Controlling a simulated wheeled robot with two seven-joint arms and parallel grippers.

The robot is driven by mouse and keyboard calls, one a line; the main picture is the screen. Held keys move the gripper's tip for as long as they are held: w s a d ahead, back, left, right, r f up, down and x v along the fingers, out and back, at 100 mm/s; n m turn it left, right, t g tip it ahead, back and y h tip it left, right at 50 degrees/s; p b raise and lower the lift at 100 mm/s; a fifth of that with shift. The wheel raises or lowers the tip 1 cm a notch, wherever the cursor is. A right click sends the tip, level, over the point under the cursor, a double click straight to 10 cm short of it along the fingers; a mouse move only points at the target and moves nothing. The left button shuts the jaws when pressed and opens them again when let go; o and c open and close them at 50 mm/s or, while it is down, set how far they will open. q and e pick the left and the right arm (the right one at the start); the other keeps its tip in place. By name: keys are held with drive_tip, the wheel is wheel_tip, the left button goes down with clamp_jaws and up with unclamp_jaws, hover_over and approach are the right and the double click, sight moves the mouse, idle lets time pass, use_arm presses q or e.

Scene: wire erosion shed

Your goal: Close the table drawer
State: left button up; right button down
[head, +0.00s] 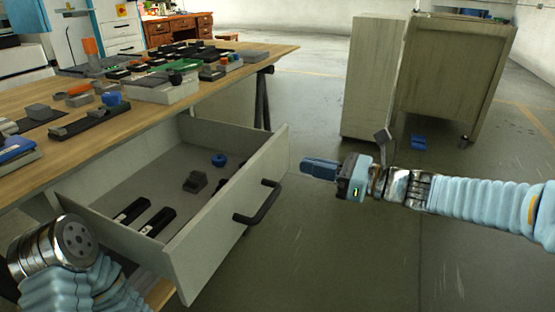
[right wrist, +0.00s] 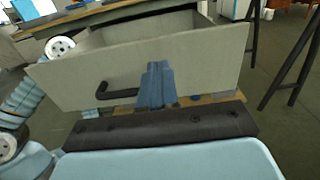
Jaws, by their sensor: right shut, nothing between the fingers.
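The table drawer (head: 228,216) is pulled well out from under the wooden-topped table (head: 145,122). Its grey front has a black bar handle (head: 258,203). My right gripper (head: 308,168) is shut and empty, to the right of the drawer front, with a visible gap in the head view. In the right wrist view its blue fingers (right wrist: 155,84) point at the drawer front (right wrist: 200,62), just right of the handle (right wrist: 116,91). Whether they touch it is unclear there. My left arm is at the lower left of the head view; its gripper is out of frame.
The drawer holds black blocks (head: 155,221), a grey part (head: 195,181) and a blue ring (head: 219,160). Trays and small parts crowd the tabletop. A cabinet (head: 374,78) stands behind my right arm, with a blue object (head: 418,142) on the floor. Floor right of the drawer is clear.

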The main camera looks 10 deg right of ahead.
sight(264, 155)
use_arm(q)
drive_tip(key=shift+f+b, duration=0.45)
drive_tip(key=shift+f, duration=0.1)
use_arm(e)
drive_tip(key=x, duration=0.8)
drive_tip(key=shift+a, duration=0.15)
